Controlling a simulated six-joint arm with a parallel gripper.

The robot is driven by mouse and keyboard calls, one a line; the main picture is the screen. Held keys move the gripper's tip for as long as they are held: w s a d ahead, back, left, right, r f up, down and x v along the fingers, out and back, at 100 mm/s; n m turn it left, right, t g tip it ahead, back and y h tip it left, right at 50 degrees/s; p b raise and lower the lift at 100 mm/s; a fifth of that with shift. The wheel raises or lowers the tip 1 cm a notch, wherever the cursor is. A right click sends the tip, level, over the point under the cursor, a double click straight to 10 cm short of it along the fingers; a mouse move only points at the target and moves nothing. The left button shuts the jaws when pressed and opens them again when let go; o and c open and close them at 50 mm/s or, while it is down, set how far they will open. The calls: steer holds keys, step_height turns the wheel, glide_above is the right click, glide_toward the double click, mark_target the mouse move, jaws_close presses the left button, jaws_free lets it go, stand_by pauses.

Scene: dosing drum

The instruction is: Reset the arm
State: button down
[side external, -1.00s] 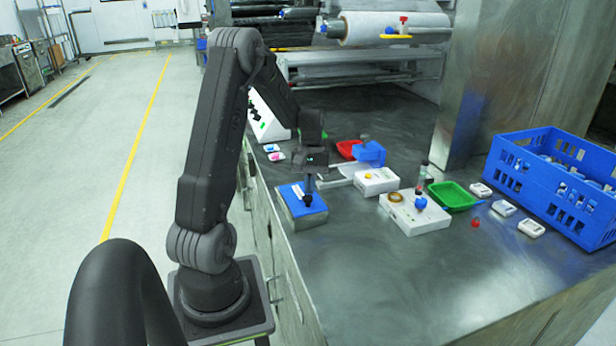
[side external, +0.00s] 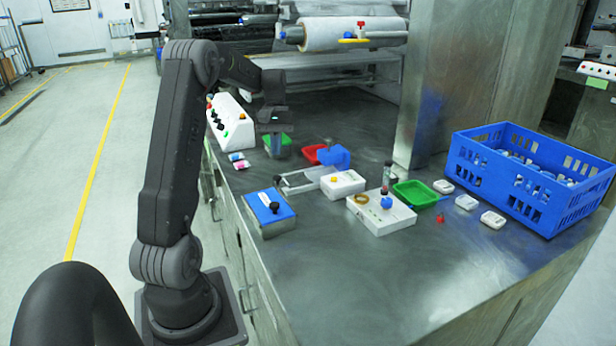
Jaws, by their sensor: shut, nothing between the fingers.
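My gripper (side external: 276,145) points down at the far left part of the steel bench, in front of or above a small green tray (side external: 279,140). Its fingers are shut with nothing held, and they are small and dark in this view. The blue-topped box (side external: 270,207) with a black knob sits on the bench nearer the camera, clear of my gripper. Whether the fingertips touch the green tray cannot be told.
A white control panel (side external: 229,122) stands left of my gripper. A red tray (side external: 310,154), blue block (side external: 336,158), white boxes (side external: 343,184) and a larger green tray (side external: 414,194) stand to the right. A blue crate (side external: 530,180) is at far right.

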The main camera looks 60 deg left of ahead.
steer(key=w+d+r+m+t+y, duration=0.1)
steer(key=d+r+m+y, duration=0.2)
steer(key=d, duration=0.7)
steer(key=d+r+m+t, duration=0.1)
steer(key=d+r+m, duration=0.3)
steer(key=d, duration=0.6)
steer(key=s+d+m+t, duration=0.2)
steer(key=s+d, duration=0.3)
steer(key=d, duration=0.3)
steer(key=s+d+m+t, duration=0.3)
steer(key=s+d+m, duration=0.1)
steer(key=d, duration=0.4)
steer(key=shift+s+d+f, duration=0.2)
steer(key=shift+s+d, duration=0.05)
steer(key=shift+s, duration=0.5)
